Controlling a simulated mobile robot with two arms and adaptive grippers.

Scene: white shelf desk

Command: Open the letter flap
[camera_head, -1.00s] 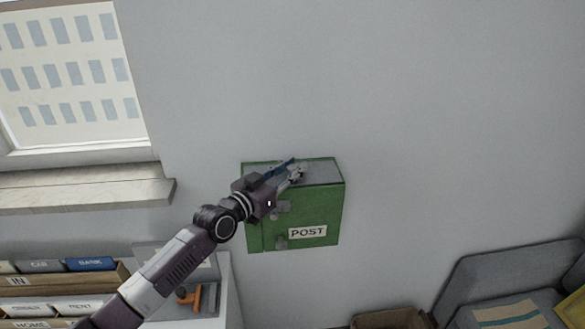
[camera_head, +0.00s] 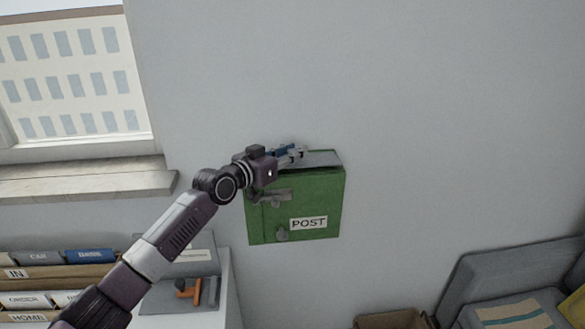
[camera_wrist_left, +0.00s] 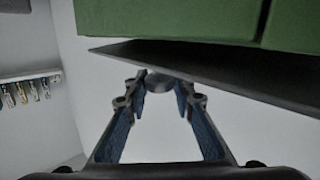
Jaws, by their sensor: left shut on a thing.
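A green mailbox (camera_head: 312,200) with a white POST label hangs on the grey wall. A grey letter flap (camera_head: 325,159) covers its top. My left gripper (camera_head: 300,153) is at the flap's front edge. In the left wrist view the dark flap (camera_wrist_left: 220,76) runs across in front of the fingers, beside the green mailbox (camera_wrist_left: 170,18). The gripper (camera_wrist_left: 158,92) is shut on a small grey rounded part at the flap's edge, between the fingertips. A dark gap shows between flap and box. My right gripper is not in view.
A window sill (camera_head: 90,188) juts out at the left. A desk unit with labelled folders (camera_head: 90,257) stands below it, with an orange-handled thing (camera_head: 188,289) on a shelf. A cardboard box (camera_head: 395,318) and a grey seat (camera_head: 515,280) are at lower right. The wall above is clear.

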